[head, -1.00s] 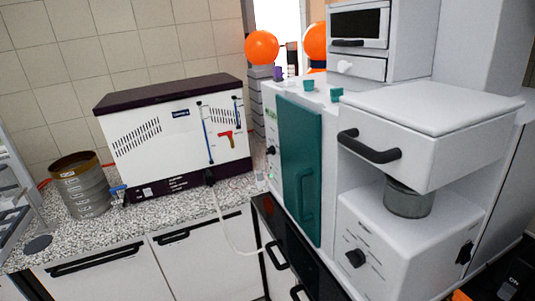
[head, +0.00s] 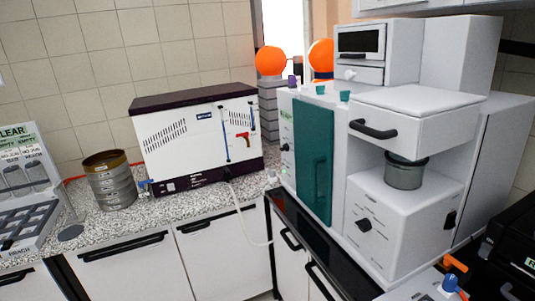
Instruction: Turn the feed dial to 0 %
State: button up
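A tall white machine (head: 470,130) stands at the right with a teal door (head: 314,160) on its left part. On the front of its lower white housing (head: 408,212) is a black knob (head: 363,224) with small print around it. A second black knob (head: 450,219) is on the housing's right side face. A third small black knob (head: 285,147) is left of the teal door. The lettering is too small to read, so I cannot tell which is the feed dial or its setting. My gripper is not in view.
A grey cup (head: 405,173) sits on the housing under a white drawer with a black handle (head: 373,129). A white and dark purple unit (head: 195,140) and stacked sieves (head: 110,180) stand on the speckled counter. Orange and blue fittings (head: 452,275) and a black appliance (head: 510,260) are at lower right.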

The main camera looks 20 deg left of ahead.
aim_at(285, 147)
jog(key=u, duration=0.55)
jog(key=i, duration=0.75)
jog(key=u, duration=0.9)
jog(key=i, duration=2.25)
jog(key=z, duration=0.75)
